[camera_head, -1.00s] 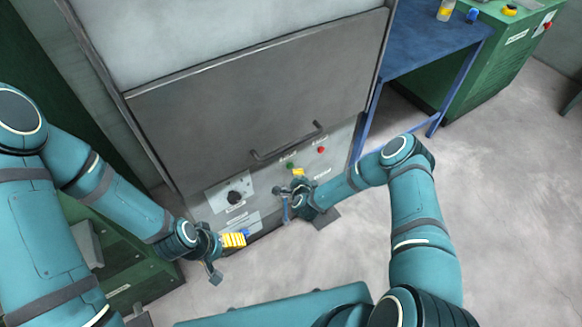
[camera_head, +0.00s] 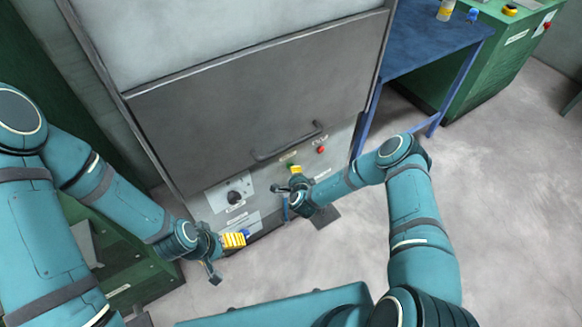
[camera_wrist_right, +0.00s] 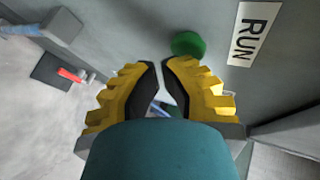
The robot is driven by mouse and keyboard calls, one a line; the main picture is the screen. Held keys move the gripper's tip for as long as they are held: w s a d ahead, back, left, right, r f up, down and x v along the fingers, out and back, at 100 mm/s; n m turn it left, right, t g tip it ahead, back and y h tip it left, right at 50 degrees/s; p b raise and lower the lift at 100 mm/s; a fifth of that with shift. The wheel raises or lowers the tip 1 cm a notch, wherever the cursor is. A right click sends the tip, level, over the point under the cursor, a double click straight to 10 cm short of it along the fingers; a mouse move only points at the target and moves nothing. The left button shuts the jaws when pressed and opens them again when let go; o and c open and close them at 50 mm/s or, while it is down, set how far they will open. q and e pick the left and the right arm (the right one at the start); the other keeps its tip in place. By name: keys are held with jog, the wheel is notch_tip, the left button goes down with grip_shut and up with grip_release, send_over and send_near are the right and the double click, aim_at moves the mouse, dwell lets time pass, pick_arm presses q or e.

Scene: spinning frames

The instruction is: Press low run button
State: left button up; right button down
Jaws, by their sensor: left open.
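A round green button (camera_wrist_right: 188,44) is on the grey machine panel in the right wrist view, with a white RUN label (camera_wrist_right: 248,33) to its right. My right gripper (camera_wrist_right: 162,64) has yellow fingers with black pads. Its tips are drawn together with a narrow gap, just below the button in the picture; whether they touch it I cannot tell. In the head view my right gripper (camera_head: 296,170) is at the low panel, partly covering the button area. My left gripper (camera_head: 236,240) is open and apart from the low front of the machine.
A red button (camera_head: 321,149) sits right of the green one on the panel. A black knob (camera_head: 234,197) is to the left. A bar handle (camera_head: 288,143) sticks out above. A blue table (camera_head: 425,45) stands at the right, with open floor in front.

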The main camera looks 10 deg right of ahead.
jog(key=shift+w+a, duration=0.15)
jog(key=shift+w, duration=0.25)
dwell(0.3)
jog(key=shift+s+d+p, duration=0.2)
jog(key=shift+s, duration=0.3)
jog(key=shift+s+d+p, duration=0.15)
jog(key=shift+s, duration=0.3)
jog(key=s, duration=0.1)
jog(key=s+d+p, duration=0.1)
jog(key=s, duration=0.2)
jog(key=shift+s+d+p, duration=0.3)
jog(key=shift+s+d, duration=0.05)
dwell(0.8)
